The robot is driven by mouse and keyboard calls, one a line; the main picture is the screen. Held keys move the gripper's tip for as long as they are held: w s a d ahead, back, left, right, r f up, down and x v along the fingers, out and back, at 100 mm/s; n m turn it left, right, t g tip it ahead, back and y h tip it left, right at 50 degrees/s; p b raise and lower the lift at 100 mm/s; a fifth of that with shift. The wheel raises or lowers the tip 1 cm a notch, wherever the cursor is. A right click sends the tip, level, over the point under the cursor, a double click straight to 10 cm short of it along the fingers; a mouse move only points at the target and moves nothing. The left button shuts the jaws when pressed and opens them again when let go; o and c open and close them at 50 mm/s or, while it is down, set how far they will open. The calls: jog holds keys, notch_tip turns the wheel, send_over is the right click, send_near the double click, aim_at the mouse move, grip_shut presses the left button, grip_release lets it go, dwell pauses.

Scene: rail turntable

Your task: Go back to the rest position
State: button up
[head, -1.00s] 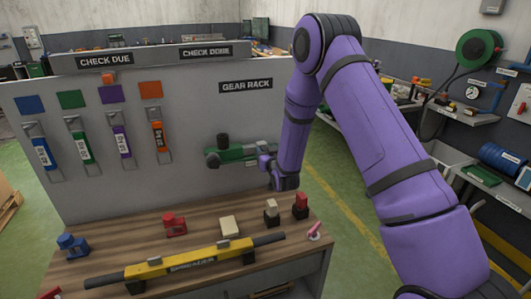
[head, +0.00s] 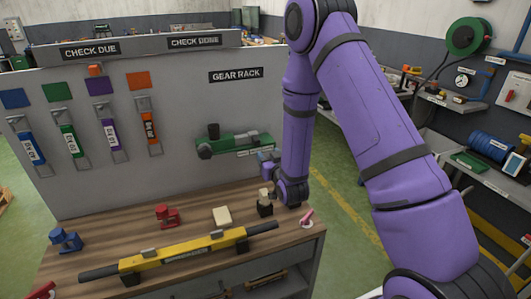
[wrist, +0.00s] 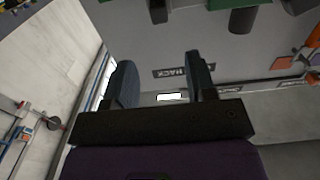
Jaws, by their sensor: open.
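My gripper (head: 268,162) is at the right end of the wooden workbench (head: 120,240), in front of the upright grey panel (head: 215,100). It is small and partly hidden by my wrist in the head view. In the wrist view my gripper (wrist: 162,78) has two dark fingers standing apart with nothing between them. My purple arm comes down from the upper right with its forearm nearly vertical.
A green tool (head: 235,144) is mounted on the panel beside my gripper. On the bench are a yellow spreader bar (head: 185,254), a red block (head: 167,215), a blue block (head: 66,240) and a cream block (head: 222,216). A black-based block (head: 265,207) stands close to my wrist.

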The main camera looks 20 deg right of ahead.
dwell(0.5)
jog(key=s+r+g, duration=0.3)
jog(key=s+r, duration=0.2)
jog(key=r, duration=0.5)
jog(key=s+r+g, duration=0.3)
jog(key=s+r, duration=0.1)
jog(key=r, duration=0.6)
jog(key=s+d+r+g, duration=0.1)
jog(key=s+r+g, duration=0.2)
jog(key=s, duration=1.1)
jog(key=s+d+r+g, duration=0.1)
jog(key=s+r+g, duration=0.2)
jog(key=s, duration=1.1)
notch_tip(320, 180, up, 2)
jog(key=shift+s+r+g, duration=0.2)
jog(key=shift+s+g, duration=0.1)
jog(key=shift+g, duration=0.1)
